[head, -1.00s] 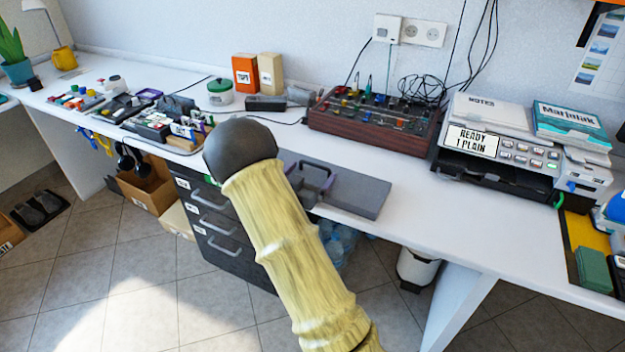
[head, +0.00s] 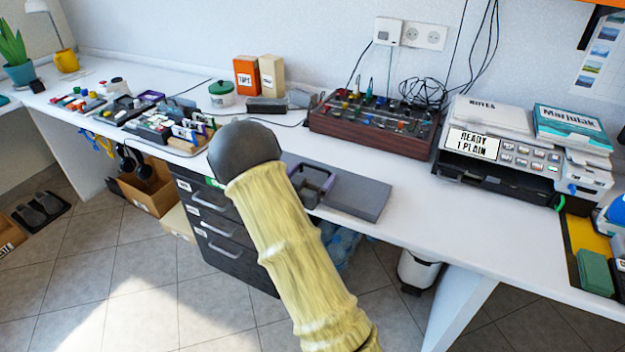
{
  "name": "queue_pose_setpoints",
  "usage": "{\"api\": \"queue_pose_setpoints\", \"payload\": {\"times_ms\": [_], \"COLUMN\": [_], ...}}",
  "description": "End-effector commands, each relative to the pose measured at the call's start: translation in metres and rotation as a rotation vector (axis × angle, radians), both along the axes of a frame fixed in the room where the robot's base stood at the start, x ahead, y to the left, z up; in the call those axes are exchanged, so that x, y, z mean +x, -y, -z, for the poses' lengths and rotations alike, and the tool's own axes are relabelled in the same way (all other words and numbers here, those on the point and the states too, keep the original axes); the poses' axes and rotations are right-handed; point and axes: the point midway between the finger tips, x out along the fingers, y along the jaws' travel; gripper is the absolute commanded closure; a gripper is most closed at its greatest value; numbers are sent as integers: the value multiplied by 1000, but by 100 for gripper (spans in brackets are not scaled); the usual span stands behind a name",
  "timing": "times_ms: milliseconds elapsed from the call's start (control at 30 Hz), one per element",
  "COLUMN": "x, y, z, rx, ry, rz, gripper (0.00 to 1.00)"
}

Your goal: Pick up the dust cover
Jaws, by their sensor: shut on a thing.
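The dust cover appears to be the flat dark grey slab (head: 362,197) on the white desk, near its front edge at the middle of the head view. My gripper (head: 317,184) shows as dark purplish fingers at the slab's left part, just beyond my arm. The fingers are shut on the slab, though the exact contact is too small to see. My arm, in a yellow sleeve, hides the slab's left front part. I cannot tell any gap between the slab and the desk.
A wooden-sided box with knobs (head: 370,128) stands behind the slab, and a printer (head: 500,160) stands to the right. A dark drawer unit (head: 225,235) is below the desk at left. White desk (head: 440,220) is clear right of the slab.

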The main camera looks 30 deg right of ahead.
Motion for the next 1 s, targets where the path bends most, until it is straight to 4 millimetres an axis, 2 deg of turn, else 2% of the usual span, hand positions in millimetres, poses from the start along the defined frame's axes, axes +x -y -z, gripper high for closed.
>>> {"api": "queue_pose_setpoints", "payload": {"times_ms": [133, 233, 633, 800, 1000], "x": [0, 0, 0, 1, 0], "y": [0, 0, 0, -1, -1], "z": [-6, -17, -90, -101, -101], "rx": [0, -1, 1, 1, 0], "ry": [3, 3, 4, 1, 1], "rz": [0, 0, 0, -2, -1], "gripper": [37, 37, 37, 37, 37]}}
